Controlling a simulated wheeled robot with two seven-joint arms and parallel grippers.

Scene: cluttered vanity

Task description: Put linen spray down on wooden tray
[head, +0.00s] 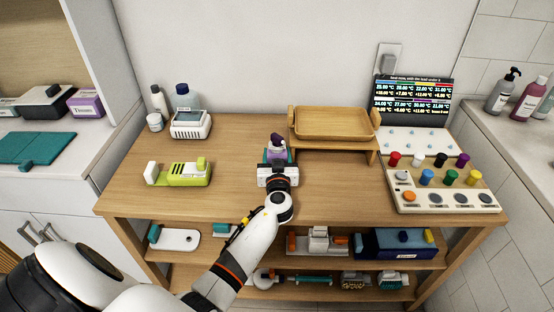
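A small spray bottle (277,142) with a dark purple top and lilac body, apparently the linen spray, is upright at the middle of the wooden tabletop. My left gripper (278,161) reaches in from the front at the bottle. The gripper body hides the bottle's lower part, and I cannot tell whether the fingers are closed on it or whether its base touches the table. The wooden tray (335,136) sits on a low wooden riser, behind and to the right of the bottle. The tray looks empty. My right gripper is not in view.
A lime-green device (185,174) and a white basket (191,126) stand at left. A panel of coloured knobs (437,186) and a display (412,95) stand at right. The riser (318,156) has an open space beneath. Tabletop between the green device and bottle is clear.

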